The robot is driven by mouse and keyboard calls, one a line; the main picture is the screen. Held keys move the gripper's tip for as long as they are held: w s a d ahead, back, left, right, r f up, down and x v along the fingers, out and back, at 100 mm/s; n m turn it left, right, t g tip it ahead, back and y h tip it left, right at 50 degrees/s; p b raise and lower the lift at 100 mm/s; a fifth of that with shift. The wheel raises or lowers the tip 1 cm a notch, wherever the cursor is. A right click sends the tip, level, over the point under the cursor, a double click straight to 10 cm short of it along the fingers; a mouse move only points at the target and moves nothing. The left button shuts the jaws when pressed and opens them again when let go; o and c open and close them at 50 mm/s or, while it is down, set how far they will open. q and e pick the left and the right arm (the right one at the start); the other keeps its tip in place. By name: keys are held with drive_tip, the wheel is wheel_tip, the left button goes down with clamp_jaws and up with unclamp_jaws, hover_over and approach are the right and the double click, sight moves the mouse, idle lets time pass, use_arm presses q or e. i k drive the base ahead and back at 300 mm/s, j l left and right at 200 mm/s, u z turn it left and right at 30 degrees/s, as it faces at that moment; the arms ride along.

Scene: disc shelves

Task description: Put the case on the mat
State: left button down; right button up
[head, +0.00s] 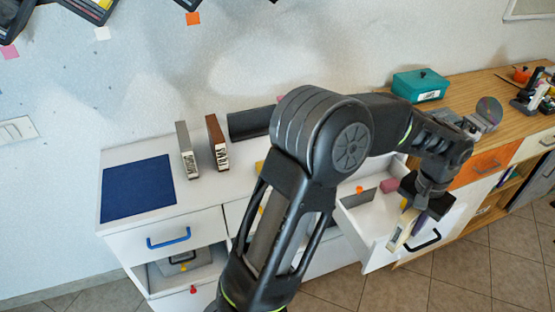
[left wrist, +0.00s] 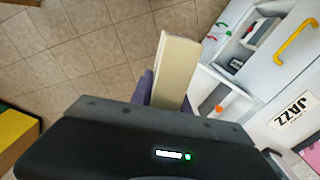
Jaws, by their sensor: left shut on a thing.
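A cream, flat case (head: 401,230) hangs in my left gripper (head: 412,216), over the front of an open white drawer at the right end of the white cabinet. It also shows in the left wrist view (left wrist: 176,65), gripped at its lower end between the fingers. The gripper is shut on it. The dark blue mat (head: 138,188) lies flat on the cabinet top at the far left, bare and well away from the gripper. My right gripper is in neither view.
A grey case (head: 187,150) and a brown case (head: 217,143) stand upright right of the mat. The open drawer (head: 362,222) holds a pink block (head: 389,185). A teal box (head: 420,85) stands on the wooden counter.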

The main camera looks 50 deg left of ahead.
sight(127, 187)
drive_tip(key=u, duration=1.8)
drive_tip(key=i+j, duration=0.35)
drive_tip(key=j, duration=0.2)
drive_tip(key=i, duration=0.5)
